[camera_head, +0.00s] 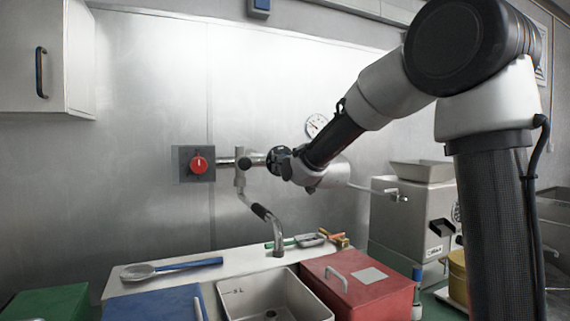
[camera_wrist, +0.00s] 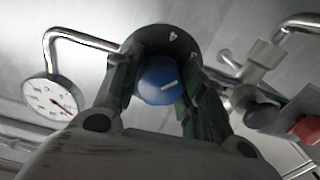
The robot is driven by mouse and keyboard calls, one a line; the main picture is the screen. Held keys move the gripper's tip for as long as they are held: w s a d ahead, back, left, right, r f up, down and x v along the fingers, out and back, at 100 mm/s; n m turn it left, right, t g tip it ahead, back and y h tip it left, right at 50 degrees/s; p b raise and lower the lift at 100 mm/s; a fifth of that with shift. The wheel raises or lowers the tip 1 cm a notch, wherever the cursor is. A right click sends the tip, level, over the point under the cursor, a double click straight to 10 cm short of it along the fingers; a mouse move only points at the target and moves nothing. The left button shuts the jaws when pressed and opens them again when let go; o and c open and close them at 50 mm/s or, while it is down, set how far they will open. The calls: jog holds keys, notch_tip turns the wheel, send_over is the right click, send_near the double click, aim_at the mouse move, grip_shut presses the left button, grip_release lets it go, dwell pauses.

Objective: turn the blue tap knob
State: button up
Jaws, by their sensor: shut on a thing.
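The blue tap knob (camera_wrist: 158,82) shows in the wrist view between the two fingers of my gripper (camera_wrist: 157,90). A white line on its face points to the right and slightly up. A dark round dial plate (camera_wrist: 172,38) with white numbers, one of them a 4, lies behind the knob. The fingers are shut on the knob from both sides. In the head view my gripper (camera_head: 287,163) is at the wall pipework, and the blue knob is hidden behind it.
A red knob (camera_head: 199,165) sits on a wall plate at left. A bent spout (camera_head: 268,218) hangs over the sink (camera_head: 308,294). A round gauge (camera_wrist: 48,100) is near my gripper. A red box (camera_head: 350,295) and a grey grinder (camera_head: 408,225) stand right.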

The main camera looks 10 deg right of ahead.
jog(key=shift+f+n, duration=0.2)
jog(key=shift+n, duration=0.9)
jog(key=o, duration=1)
jog(key=shift+o, duration=0.2)
jog(key=shift+r, duration=0.1)
jog(key=shift+s, duration=0.1)
jog(key=s+d, duration=0.2)
jog(key=s, duration=0.9)
jog(key=shift+s+d, duration=0.2)
jog(key=shift+s, duration=0.15)
